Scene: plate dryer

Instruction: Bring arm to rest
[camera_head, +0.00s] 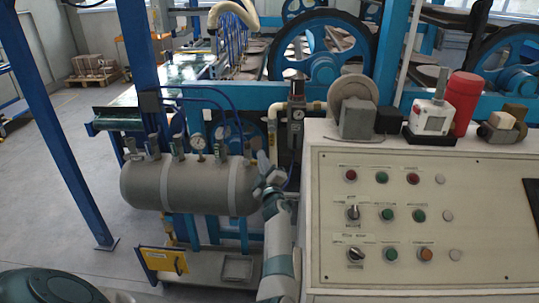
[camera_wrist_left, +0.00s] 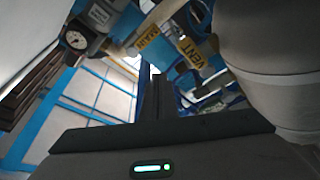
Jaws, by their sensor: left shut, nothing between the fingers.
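My left arm rises from the bottom of the head view, between the grey tank (camera_head: 190,186) and the control panel (camera_head: 420,215). My left gripper (camera_head: 265,165) is at the right end of the tank, beside its upper edge. I cannot tell whether it touches the tank. In the left wrist view the fingers (camera_wrist_left: 158,92) are together with nothing between them. The tank's rounded grey side (camera_wrist_left: 285,70) fills the right of that view. My right gripper is not in view.
A pressure gauge (camera_head: 197,142) and valves stand on top of the tank. Yellow tags marked VENT (camera_wrist_left: 190,50) and MAIN hang close ahead of the fingers. A red cylinder (camera_head: 461,103) stands on the console. Floor at the left (camera_head: 50,200) is open around a blue post (camera_head: 62,130).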

